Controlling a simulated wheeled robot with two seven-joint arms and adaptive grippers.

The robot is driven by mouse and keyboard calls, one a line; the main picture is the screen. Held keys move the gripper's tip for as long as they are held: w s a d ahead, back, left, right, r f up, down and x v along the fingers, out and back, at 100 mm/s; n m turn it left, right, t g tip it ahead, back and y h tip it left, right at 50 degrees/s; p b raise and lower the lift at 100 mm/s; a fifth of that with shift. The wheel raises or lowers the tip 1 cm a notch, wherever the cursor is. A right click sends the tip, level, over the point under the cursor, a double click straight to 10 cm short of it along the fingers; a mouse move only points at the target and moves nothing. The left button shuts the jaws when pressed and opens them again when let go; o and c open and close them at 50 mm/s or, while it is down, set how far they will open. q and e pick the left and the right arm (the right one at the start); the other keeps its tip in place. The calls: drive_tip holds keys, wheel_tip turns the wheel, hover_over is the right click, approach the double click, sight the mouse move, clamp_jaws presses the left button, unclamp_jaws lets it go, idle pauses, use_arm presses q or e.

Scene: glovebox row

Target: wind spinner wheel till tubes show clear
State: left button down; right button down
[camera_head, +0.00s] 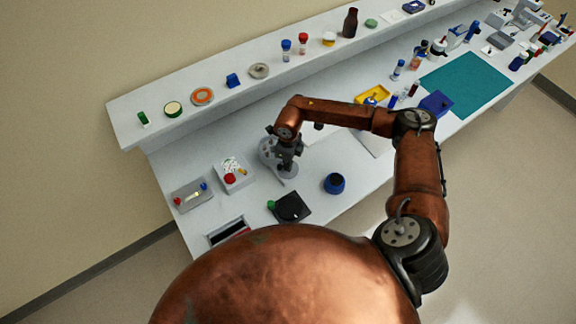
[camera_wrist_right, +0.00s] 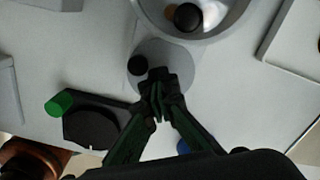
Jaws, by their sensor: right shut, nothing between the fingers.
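The spinner (camera_head: 268,154) is a grey device on the bench, partly hidden by my right arm in the head view. In the right wrist view its round grey bowl (camera_wrist_right: 232,14) is cut off at the top edge, with a dark round part inside. Below the bowl is a flat grey wheel (camera_wrist_right: 180,55) with a black knob (camera_wrist_right: 137,65) on its left side. My right gripper (camera_wrist_right: 157,88) is shut and empty, its fingertips over the wheel's lower edge, right of and below the knob. It shows in the head view (camera_head: 288,164) at the spinner. I cannot make out tubes inside the bowl. My left gripper is out of view.
A white box with a red button (camera_head: 236,184) and a grey tray (camera_head: 190,196) stand left of the spinner. A black pad (camera_head: 292,208) and a blue cup (camera_head: 334,184) are in front. Capped tubes (camera_head: 303,42) stand on the back shelf. Bare bench lies between these things.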

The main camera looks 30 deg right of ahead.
drive_tip(key=c, duration=2.7)
unclamp_jaws()
drive_tip(key=shift+s+d+f, duration=0.25)
drive_tip(key=shift+d+f, duration=0.1)
drive_tip(key=shift+f, duration=0.1)
drive_tip(key=o, duration=1)
drive_tip(key=shift+w, duration=0.1)
drive_tip(key=shift+c, duration=0.2)
drive_tip(key=o, duration=1.2)
drive_tip(key=shift+w+a+r, duration=0.1)
drive_tip(key=shift+a+r, duration=0.1)
drive_tip(key=shift+c, duration=0.2)
drive_tip(key=shift+r, duration=0.1)
wheel_tip(320, 180, up, 12)
